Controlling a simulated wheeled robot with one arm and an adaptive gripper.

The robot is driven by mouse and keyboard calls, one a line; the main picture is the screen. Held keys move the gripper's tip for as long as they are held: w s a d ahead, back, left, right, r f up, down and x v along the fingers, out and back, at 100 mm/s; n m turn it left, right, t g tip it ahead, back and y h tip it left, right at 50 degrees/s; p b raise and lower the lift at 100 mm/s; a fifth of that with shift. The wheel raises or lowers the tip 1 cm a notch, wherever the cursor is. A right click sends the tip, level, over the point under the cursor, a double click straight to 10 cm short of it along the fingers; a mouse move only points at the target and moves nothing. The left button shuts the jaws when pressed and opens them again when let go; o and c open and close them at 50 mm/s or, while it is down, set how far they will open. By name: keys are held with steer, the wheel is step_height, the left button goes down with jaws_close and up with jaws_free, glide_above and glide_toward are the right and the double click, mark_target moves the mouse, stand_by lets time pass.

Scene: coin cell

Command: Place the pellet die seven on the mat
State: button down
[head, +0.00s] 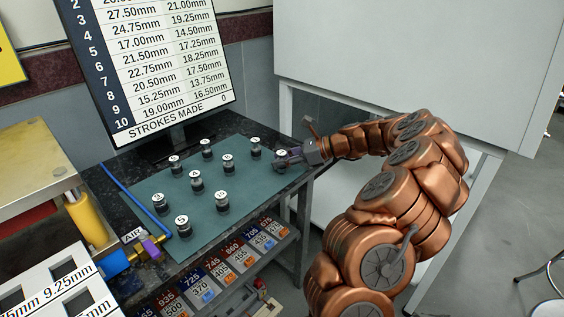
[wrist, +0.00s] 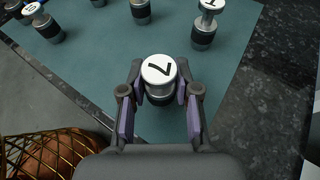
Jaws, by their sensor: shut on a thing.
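The pellet die seven (wrist: 158,72) is a short metal cylinder with a dark band and a white top marked 7. It stands upright between the fingers of my gripper (wrist: 158,100), which is shut on it. In the head view my gripper (head: 290,159) reaches in from the right and partly hides the die (head: 281,153). The die is at the right corner of the teal mat (head: 250,185), which also shows in the wrist view (wrist: 230,65). I cannot tell whether its base touches the mat.
Several similar dies stand upright on the mat, the nearest one (head: 255,147) just left of my gripper. A monitor (head: 160,65) stands behind, and a white cabinet (head: 420,50) is at the back right. A rack of labelled bins (head: 240,258) lies below the bench's front edge.

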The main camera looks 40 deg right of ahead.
steer(key=shift+f, duration=0.3)
steer(key=shift+f, duration=0.1)
steer(key=c, duration=0.8)
jaws_free()
steer(key=shift+c, duration=0.2)
